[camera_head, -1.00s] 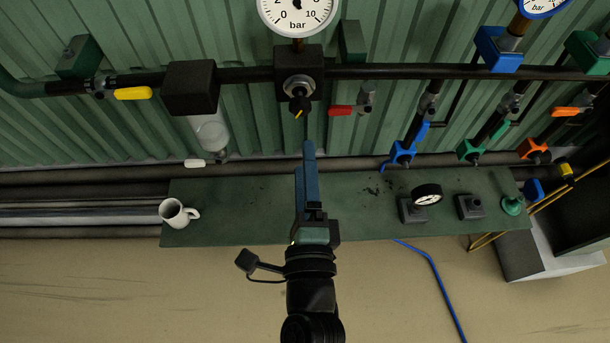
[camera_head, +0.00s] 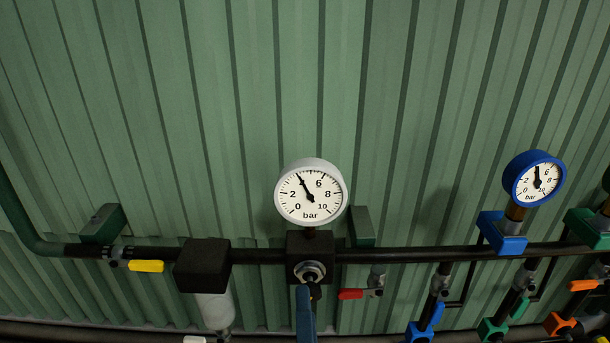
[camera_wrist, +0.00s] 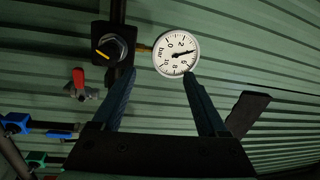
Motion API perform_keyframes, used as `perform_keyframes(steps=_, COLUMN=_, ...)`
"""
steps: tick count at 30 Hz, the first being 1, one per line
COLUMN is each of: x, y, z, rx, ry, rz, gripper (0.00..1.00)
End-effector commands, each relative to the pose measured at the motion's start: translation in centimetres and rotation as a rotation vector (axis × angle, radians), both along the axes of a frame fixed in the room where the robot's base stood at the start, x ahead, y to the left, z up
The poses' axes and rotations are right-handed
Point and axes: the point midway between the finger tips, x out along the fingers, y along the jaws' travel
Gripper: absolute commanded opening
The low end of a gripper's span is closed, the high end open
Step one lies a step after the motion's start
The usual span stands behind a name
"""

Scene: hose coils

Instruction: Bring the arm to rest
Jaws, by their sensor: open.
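My gripper shows in the wrist view (camera_wrist: 158,100), with its two blue fingers apart and nothing between them. In the head view only the tip of a blue finger of my gripper (camera_head: 305,312) shows at the bottom edge, in front of the pipe's black regulator block (camera_head: 309,244). The rest of my arm is out of that frame. In the wrist view the white gauge (camera_wrist: 176,54) appears beyond the fingertips, and the regulator block with its yellow-marked knob (camera_wrist: 110,49) is at upper left.
A dark pipe (camera_head: 260,256) runs along the green corrugated wall. It carries a white-rimmed gauge (camera_head: 311,192), a yellow lever (camera_head: 146,266), a red lever (camera_head: 351,294) and a black block with a clear bowl (camera_head: 203,266). A blue-rimmed gauge (camera_head: 534,178) is at right.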

Motion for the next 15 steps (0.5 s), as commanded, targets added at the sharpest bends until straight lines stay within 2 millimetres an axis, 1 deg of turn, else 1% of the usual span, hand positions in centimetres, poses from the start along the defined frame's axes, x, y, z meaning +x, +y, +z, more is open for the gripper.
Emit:
perform_keyframes(steps=1, x=1.2, y=0.4, z=3.7, rx=-0.11, ry=-0.073, rz=-0.001, gripper=0.76)
perform_keyframes(steps=2, x=1.7, y=0.6, z=5.7, rx=-0.183, ry=-0.11, rz=-0.008, gripper=0.76)
perform_keyframes(steps=3, x=2.2, y=0.8, z=8.3, rx=-0.279, ry=-0.159, rz=-0.021, gripper=0.76)
perform_keyframes(steps=5, x=2.7, y=1.2, z=12.2, rx=-0.421, ry=-0.23, rz=-0.052, gripper=0.76)
perform_keyframes(steps=6, x=2.9, y=1.4, z=14.8, rx=-0.51, ry=-0.276, rz=-0.08, gripper=0.76)
perform_keyframes(steps=7, x=2.9, y=1.5, z=16.7, rx=-0.578, ry=-0.309, rz=-0.104, gripper=0.76)
perform_keyframes(steps=8, x=2.8, y=1.5, z=18.6, rx=-0.643, ry=-0.341, rz=-0.133, gripper=0.76)
perform_keyframes(steps=9, x=2.6, y=1.6, z=21.2, rx=-0.727, ry=-0.383, rz=-0.176, gripper=0.76)
perform_keyframes(steps=11, x=2.0, y=1.7, z=24.9, rx=-0.847, ry=-0.44, rz=-0.248, gripper=0.76)
perform_keyframes(steps=12, x=1.4, y=1.6, z=27.3, rx=-0.922, ry=-0.473, rz=-0.302, gripper=0.76)
perform_keyframes(steps=15, x=-0.4, y=1.4, z=32.6, rx=-1.081, ry=-0.538, rz=-0.443, gripper=0.76)
